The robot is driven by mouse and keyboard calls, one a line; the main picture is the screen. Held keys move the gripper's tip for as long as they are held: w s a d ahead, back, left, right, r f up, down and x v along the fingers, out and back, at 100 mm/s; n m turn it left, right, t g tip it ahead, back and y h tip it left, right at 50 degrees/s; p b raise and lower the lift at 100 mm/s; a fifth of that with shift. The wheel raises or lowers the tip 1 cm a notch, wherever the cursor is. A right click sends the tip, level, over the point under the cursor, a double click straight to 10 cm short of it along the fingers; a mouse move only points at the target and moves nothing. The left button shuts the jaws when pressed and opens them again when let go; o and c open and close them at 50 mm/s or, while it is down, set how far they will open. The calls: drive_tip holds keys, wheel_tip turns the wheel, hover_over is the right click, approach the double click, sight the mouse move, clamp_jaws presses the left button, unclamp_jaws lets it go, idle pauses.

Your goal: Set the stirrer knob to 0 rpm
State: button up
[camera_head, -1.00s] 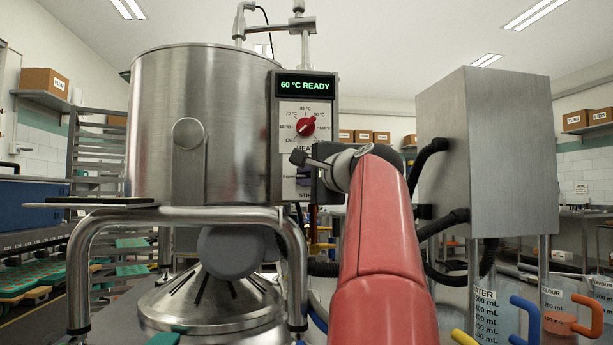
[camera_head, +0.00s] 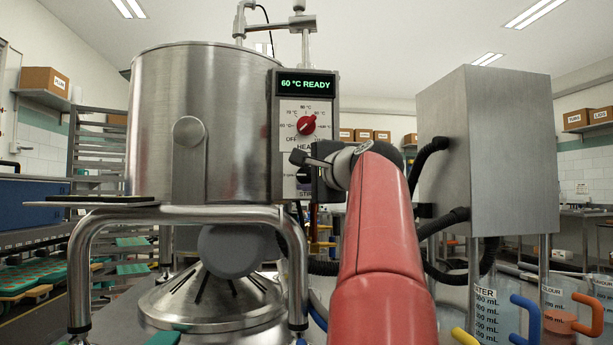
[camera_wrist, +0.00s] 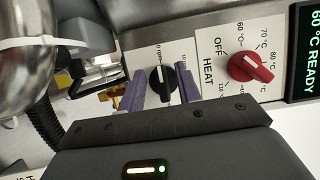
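The black stirrer knob (camera_wrist: 161,84) sits on a white label plate below the HEAT dial; the small print around it is hard to read, and I cannot tell its exact setting. My gripper (camera_wrist: 161,88) has its two purple fingers on either side of the knob, with what look like narrow gaps; the gripper looks open around it. In the head view my gripper (camera_head: 312,178) is in front of the STIR panel (camera_head: 303,191), and the knob is mostly hidden there.
The red HEAT dial (camera_head: 306,125) is just above, beneath a display (camera_head: 306,85) reading "60 °C READY". The steel kettle (camera_head: 205,125) stands directly left. A steel box (camera_head: 490,150) with black hoses is right of my arm.

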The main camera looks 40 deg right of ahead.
drive_tip(key=shift+s, duration=0.15)
drive_tip(key=s+a+b, duration=0.1)
drive_tip(key=s, duration=0.6)
drive_tip(key=shift+s, duration=0.25)
drive_tip(key=shift+a, duration=0.1)
